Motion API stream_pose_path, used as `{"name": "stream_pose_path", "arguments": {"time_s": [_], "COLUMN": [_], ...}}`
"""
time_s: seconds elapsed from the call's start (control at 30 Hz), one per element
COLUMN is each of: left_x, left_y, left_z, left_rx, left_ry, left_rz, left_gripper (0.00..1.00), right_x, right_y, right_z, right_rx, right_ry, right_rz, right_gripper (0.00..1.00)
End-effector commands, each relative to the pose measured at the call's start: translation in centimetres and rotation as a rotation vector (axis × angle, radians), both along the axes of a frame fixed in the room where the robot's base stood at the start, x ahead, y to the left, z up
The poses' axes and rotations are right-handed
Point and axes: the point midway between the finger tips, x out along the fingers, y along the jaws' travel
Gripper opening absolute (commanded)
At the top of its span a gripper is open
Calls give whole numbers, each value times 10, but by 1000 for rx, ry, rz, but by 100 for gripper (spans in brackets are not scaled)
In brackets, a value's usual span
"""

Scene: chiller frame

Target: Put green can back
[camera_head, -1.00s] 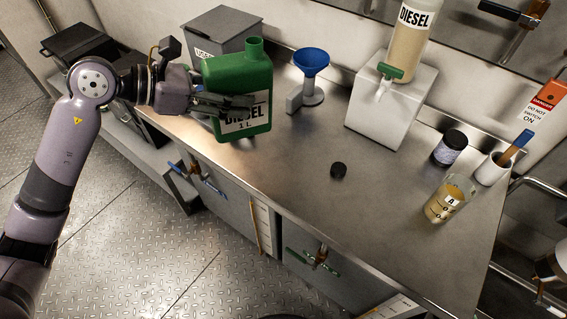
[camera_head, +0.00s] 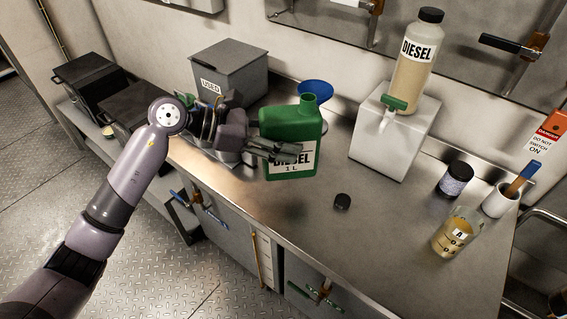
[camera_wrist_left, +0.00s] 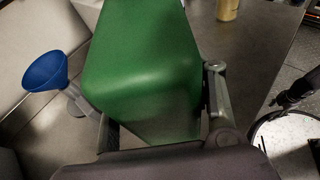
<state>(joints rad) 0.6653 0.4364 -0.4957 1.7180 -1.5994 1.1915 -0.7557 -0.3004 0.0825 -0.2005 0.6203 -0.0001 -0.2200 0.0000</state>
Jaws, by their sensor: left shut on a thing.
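The green can (camera_head: 292,126), labelled "DIESEL 1 L", is upright with its neck uncapped, over the steel bench. My left gripper (camera_head: 280,150) is shut on the green can, its fingers across the label side. Whether the can's base touches the bench, I cannot tell. In the left wrist view the green can (camera_wrist_left: 143,65) fills the middle, between the two fingers. My right gripper is not in view.
A blue funnel (camera_head: 314,88) stands behind the can. A grey "USED" box (camera_head: 229,72) is behind left. A white block (camera_head: 388,136) with a diesel bottle (camera_head: 414,60) stands right. A labelled beaker (camera_head: 456,234), dark jar (camera_head: 454,179) and white cup (camera_head: 499,200) are farther right. The front middle bench is clear.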

Motion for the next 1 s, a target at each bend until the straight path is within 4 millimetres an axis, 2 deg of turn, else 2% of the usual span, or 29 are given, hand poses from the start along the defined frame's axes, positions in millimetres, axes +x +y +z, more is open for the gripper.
{"name": "stream_pose_path", "arguments": {"time_s": [0.1,0.27,0.57,1.0], "left_x": [0,1,1,1], "left_y": [-1,0,0,0], "left_z": [-20,-32,-71,-79], "left_rx": [-4,-4,-5,-3], "left_ry": [2,-2,-2,-4], "left_rz": [0,1,2,1], "left_gripper": [0,0,0,0], "right_x": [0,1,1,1], "right_y": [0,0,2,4], "right_z": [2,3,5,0], "right_rx": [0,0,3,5], "right_ry": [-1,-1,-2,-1], "right_rz": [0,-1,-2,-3], "right_gripper": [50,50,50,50]}}
